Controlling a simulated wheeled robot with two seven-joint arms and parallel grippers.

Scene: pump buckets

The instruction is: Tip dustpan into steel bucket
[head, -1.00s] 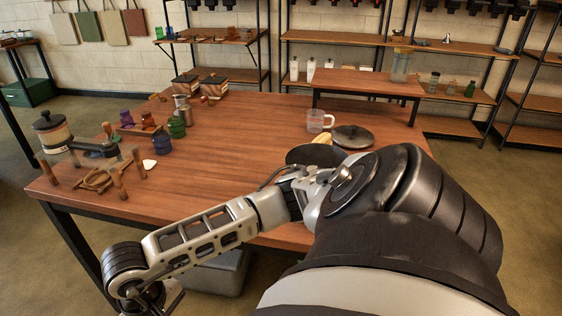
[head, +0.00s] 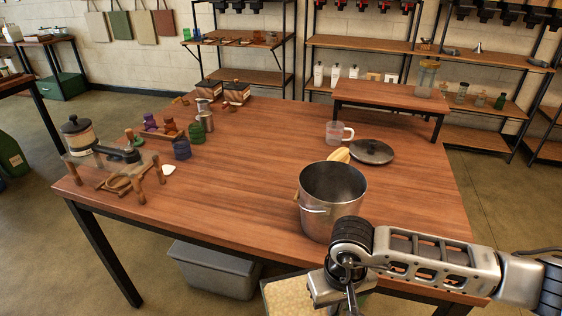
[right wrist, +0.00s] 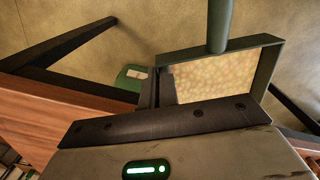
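The steel bucket (head: 318,218), an open pot with side handles, stands upright near the table's front edge in the head view; its inside looks dark. My right gripper (head: 345,298) is in front of and below it, just off the table edge, pointing down. The dustpan (head: 288,291), dark green with pale yellowish granular contents, shows beside the gripper at the bottom edge. In the right wrist view the dustpan (right wrist: 268,70) lies beyond the dark gripper parts, its green handle running up out of frame. The fingertips' contact and opening are unclear. My left gripper is out of view.
A black lid (head: 371,152), a clear mug (head: 337,133) and a yellowish item (head: 340,155) are behind the bucket. A grinder (head: 78,138) and small jars stand at the table's left. A grey bin (head: 213,270) is under the table. The table's middle is clear.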

